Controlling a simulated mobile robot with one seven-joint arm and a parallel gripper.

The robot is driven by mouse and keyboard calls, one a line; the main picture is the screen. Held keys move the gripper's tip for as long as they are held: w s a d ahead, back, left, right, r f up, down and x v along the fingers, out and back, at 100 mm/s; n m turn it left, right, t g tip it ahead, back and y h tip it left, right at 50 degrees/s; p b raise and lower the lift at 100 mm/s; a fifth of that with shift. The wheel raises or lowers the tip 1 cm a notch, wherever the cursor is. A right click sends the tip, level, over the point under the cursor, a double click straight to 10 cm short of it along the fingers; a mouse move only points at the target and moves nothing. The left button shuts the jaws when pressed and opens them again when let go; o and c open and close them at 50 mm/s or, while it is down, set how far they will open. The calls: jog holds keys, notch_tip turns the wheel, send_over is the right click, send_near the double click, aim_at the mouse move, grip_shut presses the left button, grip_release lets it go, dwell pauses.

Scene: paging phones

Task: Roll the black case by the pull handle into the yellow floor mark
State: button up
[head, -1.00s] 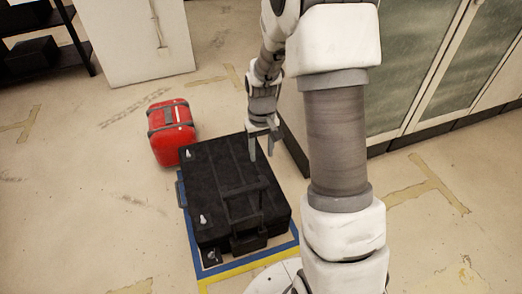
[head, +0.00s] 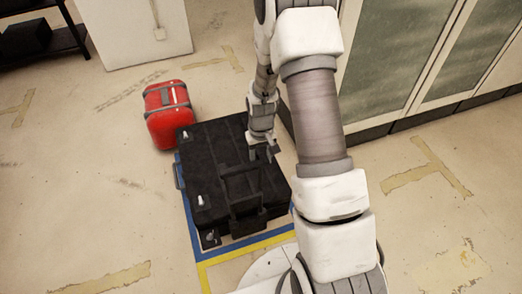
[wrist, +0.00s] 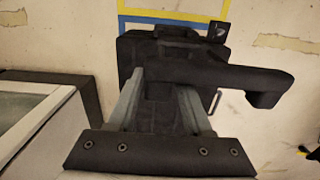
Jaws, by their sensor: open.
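The black case (head: 205,155) lies flat on the floor, on an area edged with blue tape (head: 190,222). Its pull handle (head: 240,168) stands up from the near right part of the case. The yellow floor mark (head: 245,250) borders the blue tape on the near side; much of it is hidden by my base and arm. My gripper (head: 262,152) is open above the case's right side, close to the handle. In the wrist view, the dark handle bar (wrist: 235,75) crosses over the right finger. I cannot tell whether it lies between the fingers.
A red case (head: 168,112) stands just beyond the black case at the left. A cabinet with glass doors (head: 395,50) runs along the right. A white panel (head: 130,30) and dark shelf (head: 35,40) are at the back. The left floor is clear.

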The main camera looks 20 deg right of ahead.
jog(key=shift+f+b, duration=0.3)
jog(key=shift+f, duration=1.15)
grip_shut()
dwell(0.4)
